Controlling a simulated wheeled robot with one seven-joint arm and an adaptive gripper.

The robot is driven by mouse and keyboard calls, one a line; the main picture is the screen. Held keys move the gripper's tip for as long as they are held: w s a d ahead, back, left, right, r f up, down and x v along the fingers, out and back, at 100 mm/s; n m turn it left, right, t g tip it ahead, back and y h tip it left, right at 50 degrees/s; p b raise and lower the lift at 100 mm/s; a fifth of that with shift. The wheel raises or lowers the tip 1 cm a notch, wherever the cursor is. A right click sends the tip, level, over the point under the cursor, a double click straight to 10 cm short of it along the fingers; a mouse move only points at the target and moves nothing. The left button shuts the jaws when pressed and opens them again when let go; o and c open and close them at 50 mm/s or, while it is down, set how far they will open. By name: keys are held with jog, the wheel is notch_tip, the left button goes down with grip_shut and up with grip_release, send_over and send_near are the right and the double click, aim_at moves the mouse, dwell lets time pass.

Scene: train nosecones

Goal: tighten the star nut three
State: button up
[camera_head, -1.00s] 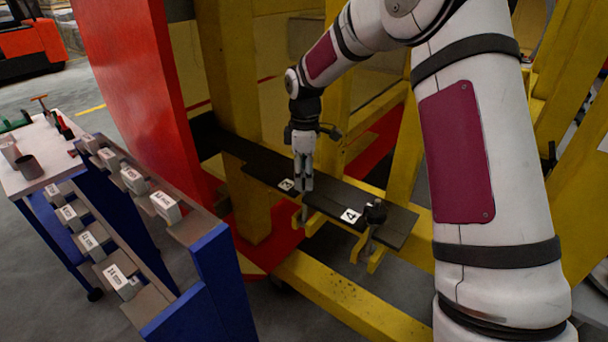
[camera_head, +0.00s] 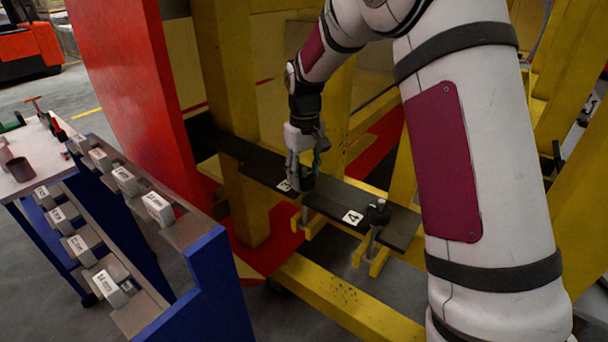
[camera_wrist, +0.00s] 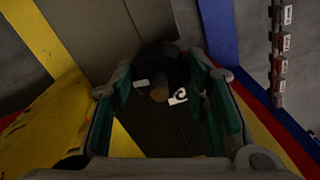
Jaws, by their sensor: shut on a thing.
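Star nut three is a dark knob with a brown stud end (camera_wrist: 159,94) at its middle in the wrist view. In the head view the dark nut (camera_head: 307,183) shows at the fingertips, beside the white label 3 (camera_head: 284,185) on the black board. My gripper (camera_head: 302,178) points down over it. The label 3 (camera_wrist: 178,97) lies partly hidden beside the nut.
Another star nut (camera_head: 378,212) stands on its bolt next to label 4 (camera_head: 353,217). Yellow beams (camera_head: 345,300) frame the board, and a red panel (camera_head: 125,90) stands to the left. A blue rack (camera_head: 222,285) with labelled blocks is at front left.

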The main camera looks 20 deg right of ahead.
jog(key=m, duration=0.3)
jog(key=shift+m, duration=0.4)
jog(key=m, duration=0.3)
jog(key=shift+m, duration=0.3)
jog(key=m, duration=0.6)
jog(key=shift+m, duration=0.3)
jog(key=o, duration=1.1)
jog(key=shift+o, duration=0.2)
